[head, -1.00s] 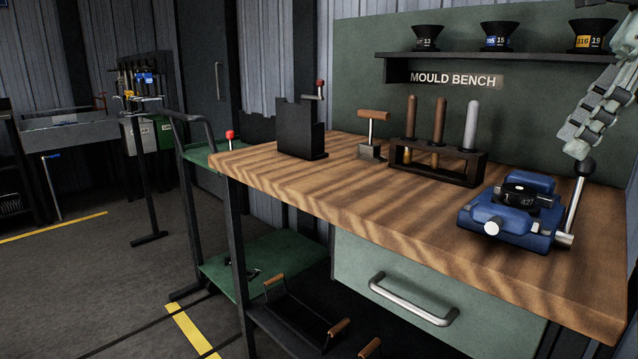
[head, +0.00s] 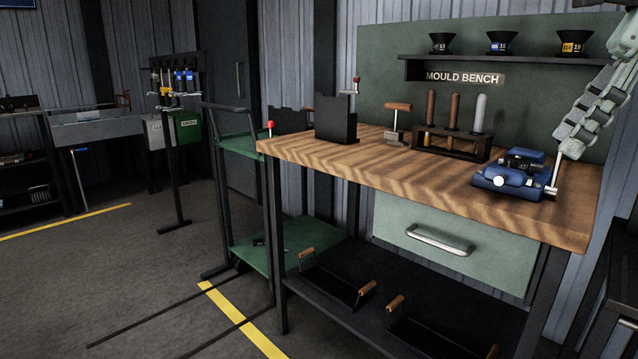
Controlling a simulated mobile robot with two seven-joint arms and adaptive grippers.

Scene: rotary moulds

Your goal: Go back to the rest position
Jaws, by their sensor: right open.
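My right gripper (head: 570,148) hangs down at the right edge and shows from the side. It is open, and I see nothing held in it. Its lower end appears above and just right of the lever (head: 553,180) of the blue fixture (head: 500,182); whether they touch I cannot tell. The fixture sits on the right end of the wooden bench (head: 420,180) with a dark round part on it. My left gripper is out of view.
A rack (head: 452,143) with several handled tools and a black block (head: 336,120) stand on the bench. A shelf (head: 480,60) with cups is above. A green cart (head: 290,240) stands left of the bench. Open floor (head: 130,270) lies at the left.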

